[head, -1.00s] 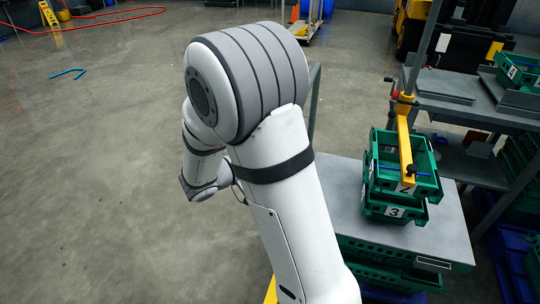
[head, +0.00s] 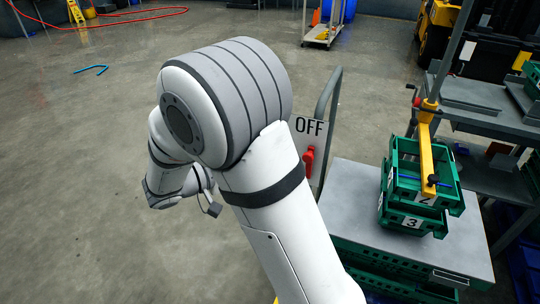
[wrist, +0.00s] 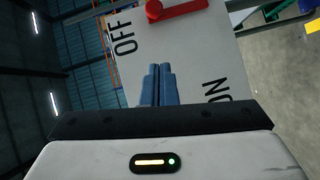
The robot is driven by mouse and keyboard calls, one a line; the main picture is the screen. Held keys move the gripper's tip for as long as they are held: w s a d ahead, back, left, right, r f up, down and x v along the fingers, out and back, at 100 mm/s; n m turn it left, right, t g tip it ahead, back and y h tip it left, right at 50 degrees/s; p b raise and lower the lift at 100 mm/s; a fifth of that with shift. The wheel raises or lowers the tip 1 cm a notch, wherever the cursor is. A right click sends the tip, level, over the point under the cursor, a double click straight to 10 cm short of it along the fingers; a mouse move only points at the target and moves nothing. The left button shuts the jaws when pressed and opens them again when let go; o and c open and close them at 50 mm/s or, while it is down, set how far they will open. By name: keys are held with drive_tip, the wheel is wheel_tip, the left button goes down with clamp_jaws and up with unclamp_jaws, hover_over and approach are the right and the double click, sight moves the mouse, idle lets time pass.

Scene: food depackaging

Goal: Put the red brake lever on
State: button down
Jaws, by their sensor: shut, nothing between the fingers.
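The red brake lever (head: 308,162) is on a pale panel (head: 318,140) marked OFF, right of my arm in the head view. In the wrist view the lever (wrist: 185,9) is at the top edge, partly cut off. No contact with the lever shows. My gripper is hidden in the head view.
A grey-topped cart (head: 350,190) with a metal handle rail (head: 331,95) stands at the right. Stacked green crates (head: 384,212) sit on it under a yellow clamp arm (head: 426,150). Shelves (head: 490,120) stand behind. Open floor lies to the left.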

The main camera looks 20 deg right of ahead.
drive_tip(key=shift+v, duration=1.2)
drive_tip(key=s+d+r+m+g+y+p, duration=0.1)
drive_tip(key=s+d+r+g+y+p, duration=0.35)
drive_tip(key=s+d, duration=0.25)
drive_tip(key=s+a+r+t+y+p, duration=0.1)
drive_tip(key=s+r+t+y+p, duration=0.1)
drive_tip(key=s+r+y+p, duration=0.6)
drive_tip(key=s+y+p, duration=0.1)
drive_tip(key=y, duration=0.2)
drive_tip(key=shift+s+r, duration=0.35)
